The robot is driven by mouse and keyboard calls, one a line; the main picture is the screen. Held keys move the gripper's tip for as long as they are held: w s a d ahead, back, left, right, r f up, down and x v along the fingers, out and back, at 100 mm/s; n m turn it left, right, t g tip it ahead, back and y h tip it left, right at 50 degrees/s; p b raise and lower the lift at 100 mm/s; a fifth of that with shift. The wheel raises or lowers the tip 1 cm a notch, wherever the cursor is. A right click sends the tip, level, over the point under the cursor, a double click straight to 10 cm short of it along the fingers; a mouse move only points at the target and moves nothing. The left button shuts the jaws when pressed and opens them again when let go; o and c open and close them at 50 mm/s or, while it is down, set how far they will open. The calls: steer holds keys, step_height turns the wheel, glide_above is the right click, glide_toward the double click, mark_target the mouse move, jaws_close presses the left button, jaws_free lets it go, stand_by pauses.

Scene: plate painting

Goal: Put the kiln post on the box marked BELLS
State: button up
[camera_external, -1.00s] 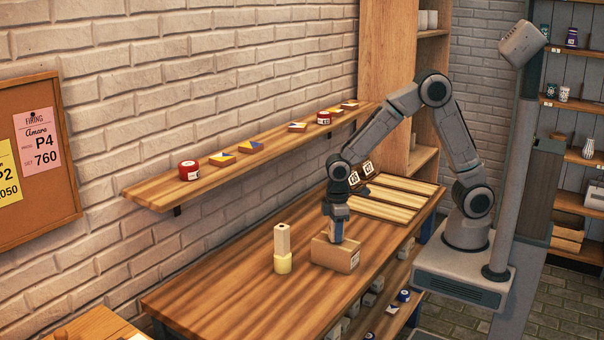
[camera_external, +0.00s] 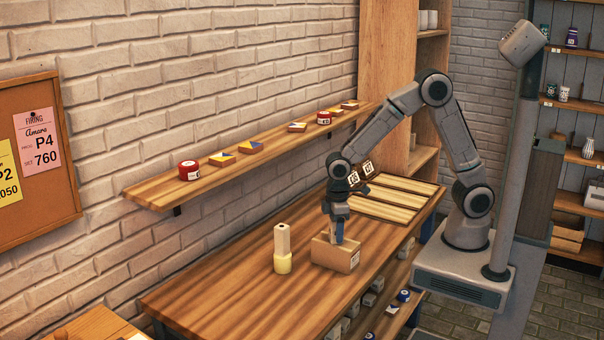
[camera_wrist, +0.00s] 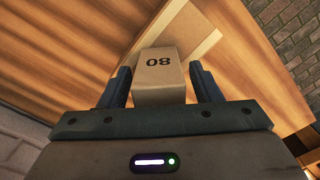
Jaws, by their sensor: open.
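A tan block marked 08 or 80 (camera_wrist: 158,70), which looks like the kiln post, stands between my fingers in the wrist view. My gripper (camera_external: 338,238) is open around it, one dark finger on each side. In the external view my gripper is right over a cardboard box (camera_external: 328,258) on the table, and the fingers largely hide the block. The box has a small white label on its right side, too small to read. In the wrist view part of the box top (camera_wrist: 197,42) shows behind the block, which appears to stand on it.
A cream post on a yellowish base (camera_external: 283,250) stands on the table (camera_external: 250,300) just left of the box. Wooden boards (camera_external: 400,190) lie at the table's far end near small numbered tags. A wall shelf (camera_external: 160,190) holds red tins and small tiles. The near table is clear.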

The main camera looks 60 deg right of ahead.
step_height(320, 180, up, 11)
steer(key=shift+r, duration=0.1)
steer(key=shift+d+r, duration=0.1)
steer(key=shift+d, duration=0.35)
steer(key=s+d+r+m+t, duration=0.1)
steer(key=s+d+m, duration=0.3)
steer(key=d, duration=0.8)
steer(key=s+d+r+m+t, duration=0.1)
steer(key=s+d+m+t, duration=0.1)
steer(key=s+d+m, duration=0.3)
steer(key=s+d, duration=0.3)
steer(key=d, duration=0.4)
steer(key=shift+d+r, duration=0.25)
steer(key=shift+d, duration=0.1)
steer(key=shift+s, duration=0.1)
